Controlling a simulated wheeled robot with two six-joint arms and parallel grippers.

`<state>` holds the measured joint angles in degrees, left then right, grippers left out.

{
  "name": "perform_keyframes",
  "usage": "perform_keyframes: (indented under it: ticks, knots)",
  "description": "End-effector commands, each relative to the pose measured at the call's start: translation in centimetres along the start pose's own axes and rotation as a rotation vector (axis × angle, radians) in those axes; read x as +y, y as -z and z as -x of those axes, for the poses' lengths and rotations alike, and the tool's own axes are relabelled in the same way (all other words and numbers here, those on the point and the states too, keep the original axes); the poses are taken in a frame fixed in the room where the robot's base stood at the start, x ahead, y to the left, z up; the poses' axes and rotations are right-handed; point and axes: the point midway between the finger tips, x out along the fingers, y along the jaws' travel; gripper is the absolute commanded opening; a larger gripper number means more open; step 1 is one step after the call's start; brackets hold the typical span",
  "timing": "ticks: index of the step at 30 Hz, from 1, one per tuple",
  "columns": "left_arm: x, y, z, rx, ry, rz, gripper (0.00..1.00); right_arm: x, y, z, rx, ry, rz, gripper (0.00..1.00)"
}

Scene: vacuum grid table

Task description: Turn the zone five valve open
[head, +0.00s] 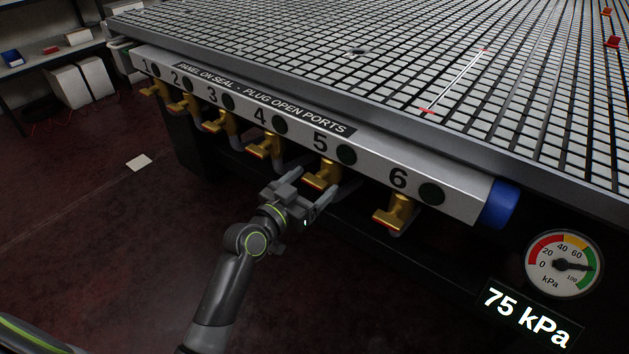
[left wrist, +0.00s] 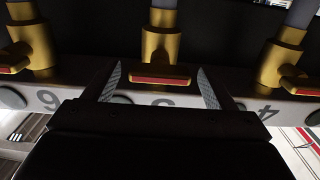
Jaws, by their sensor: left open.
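The zone five valve is a brass body with a flat handle (head: 322,178) that has a red strip, hanging below the number 5 on the panel. In the left wrist view its handle (left wrist: 153,79) lies crosswise to the brass body, along the panel's edge. My left gripper (head: 316,179) is open just in front of this valve. In the left wrist view the fingertips (left wrist: 160,70) stand one on each side of the handle, with gaps. I cannot tell the exact depth. The dark round indicator (head: 346,155) beside the 5 looks unlit. My right gripper is out of view.
Valve 4 (head: 261,147) and valve 6 (head: 397,214) flank valve five with similar crosswise handles. The numbered panel (head: 455,198) runs under the grid table (head: 560,190). A round gauge (head: 563,264) stands at the right, over a 75 kPa readout (head: 530,317). The floor in front is mostly clear.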

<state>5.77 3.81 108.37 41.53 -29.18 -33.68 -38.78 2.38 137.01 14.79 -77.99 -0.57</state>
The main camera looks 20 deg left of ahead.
Motion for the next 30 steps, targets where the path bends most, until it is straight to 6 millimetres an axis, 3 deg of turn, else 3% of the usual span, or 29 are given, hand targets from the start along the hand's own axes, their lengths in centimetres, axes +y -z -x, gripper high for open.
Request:
perform_keyframes:
  ticks: [6, 14, 24, 30]
  knots:
    - [0.04, 0.04, -1.34, 0.001, -0.001, 0.001, 0.78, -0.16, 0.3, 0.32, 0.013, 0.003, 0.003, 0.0]
    - [0.03, 0.03, -1.38, 0.001, 0.0, 0.001, 0.78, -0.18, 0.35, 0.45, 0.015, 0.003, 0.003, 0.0]
    - [0.02, 0.02, -1.35, 0.001, 0.0, 0.001, 0.34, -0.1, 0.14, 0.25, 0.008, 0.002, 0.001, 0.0]
    - [0.01, 0.05, -1.34, 0.0, 0.0, 0.012, 0.34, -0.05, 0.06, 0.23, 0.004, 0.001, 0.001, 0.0]
